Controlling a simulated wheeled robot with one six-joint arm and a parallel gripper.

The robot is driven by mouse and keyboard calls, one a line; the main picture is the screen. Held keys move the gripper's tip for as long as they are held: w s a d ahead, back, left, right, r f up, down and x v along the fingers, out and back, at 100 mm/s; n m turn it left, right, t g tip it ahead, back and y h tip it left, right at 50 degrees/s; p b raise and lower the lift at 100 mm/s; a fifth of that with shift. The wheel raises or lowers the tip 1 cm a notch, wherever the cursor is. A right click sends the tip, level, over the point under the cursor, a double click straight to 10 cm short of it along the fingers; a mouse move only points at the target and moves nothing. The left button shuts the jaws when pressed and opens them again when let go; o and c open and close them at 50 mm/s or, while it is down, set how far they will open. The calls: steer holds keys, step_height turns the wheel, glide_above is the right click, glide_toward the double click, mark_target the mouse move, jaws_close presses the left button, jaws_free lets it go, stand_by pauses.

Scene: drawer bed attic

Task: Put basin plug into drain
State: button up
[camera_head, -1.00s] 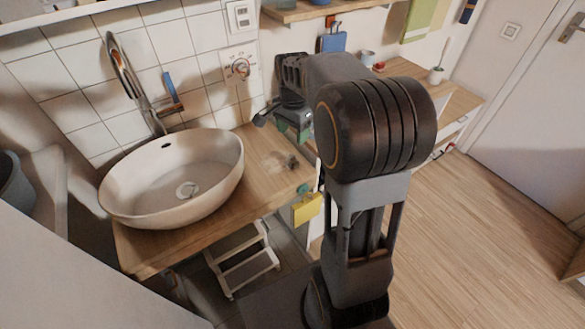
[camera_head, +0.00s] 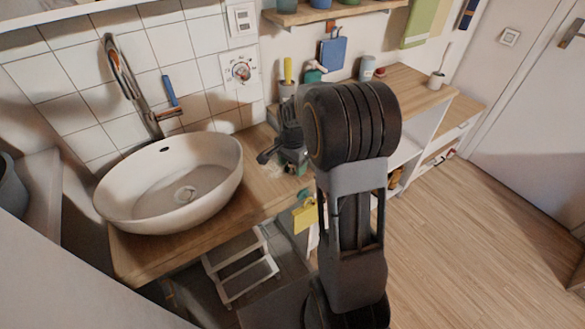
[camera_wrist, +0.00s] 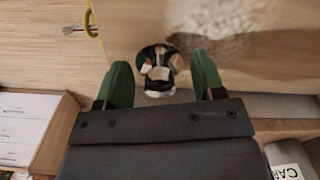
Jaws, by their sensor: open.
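In the wrist view a small round shiny metal piece, which looks like the basin plug (camera_wrist: 158,70), stands at the counter's edge. My gripper (camera_wrist: 160,78) is open, with one green finger on each side of this piece; I cannot tell whether they touch it. In the head view my gripper (camera_head: 295,168) is low over the counter, right of the basin, and hides the plug.
A tall faucet (camera_head: 150,115) rises behind the basin. A yellow tag (camera_head: 305,213) hangs at the counter's front edge. A white step stool (camera_head: 240,270) stands below. Cups and a blue board (camera_head: 332,52) are by the back wall.

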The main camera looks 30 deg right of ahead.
steer(key=shift+f, duration=0.4)
steer(key=shift+c, duration=0.4)
steer(key=c, duration=0.6)
